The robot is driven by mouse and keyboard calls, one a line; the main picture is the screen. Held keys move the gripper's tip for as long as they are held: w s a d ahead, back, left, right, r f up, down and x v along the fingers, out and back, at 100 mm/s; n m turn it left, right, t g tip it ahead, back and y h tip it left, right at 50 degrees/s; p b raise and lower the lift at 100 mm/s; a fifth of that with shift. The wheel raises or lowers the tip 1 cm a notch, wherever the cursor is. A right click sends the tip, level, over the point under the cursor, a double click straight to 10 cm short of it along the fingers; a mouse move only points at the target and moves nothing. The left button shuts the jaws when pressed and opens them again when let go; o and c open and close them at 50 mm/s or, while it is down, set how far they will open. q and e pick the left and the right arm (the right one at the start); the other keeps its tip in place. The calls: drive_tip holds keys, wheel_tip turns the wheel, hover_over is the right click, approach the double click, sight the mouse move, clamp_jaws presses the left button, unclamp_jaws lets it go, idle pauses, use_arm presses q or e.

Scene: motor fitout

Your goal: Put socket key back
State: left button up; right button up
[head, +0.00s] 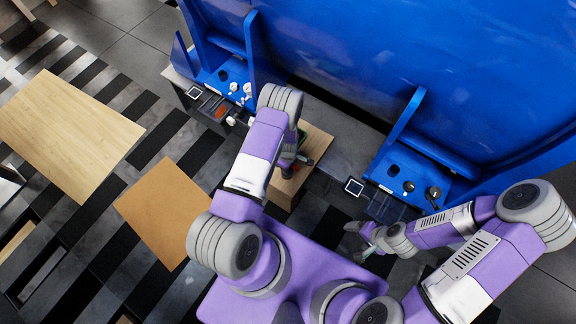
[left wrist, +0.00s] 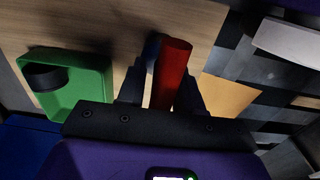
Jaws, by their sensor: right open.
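A red bar (left wrist: 172,72), which may be the socket key's handle, stands between the two fingers of my left gripper (left wrist: 160,90) in the left wrist view. Wood shows in a narrow gap beside the left finger, so a firm grip is not clear. My right gripper (head: 359,236) is open and empty, low in front of the right blue station.
A green tray (left wrist: 92,78) with a dark round part (left wrist: 44,77) lies on the wood. Blue stations (head: 405,176) with uprights line the back. A wooden top (head: 70,132) and an orange-brown panel (head: 163,212) are at left. Tiled floor between them is clear.

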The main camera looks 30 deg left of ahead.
use_arm(q)
drive_tip(key=shift+o, duration=0.9)
drive_tip(key=shift+r, duration=0.15)
wheel_tip(320, 180, up, 11)
drive_tip(key=p, duration=0.3)
drive_tip(key=shift+p, duration=0.35)
drive_tip(key=shift+s+r, duration=0.15)
drive_tip(key=shift+r, duration=0.3)
drive_tip(key=s+d+r+m+h, duration=0.2)
drive_tip(key=s+d+r+m, duration=0.1)
drive_tip(key=s+d+m, duration=0.4)
drive_tip(key=s+d+r+m+h, duration=0.2)
drive_tip(key=s+d+r+m, duration=0.1)
drive_tip(key=s+d+m, duration=0.4)
drive_tip(key=shift+s+d, duration=0.75)
drive_tip(key=shift+d, duration=0.05)
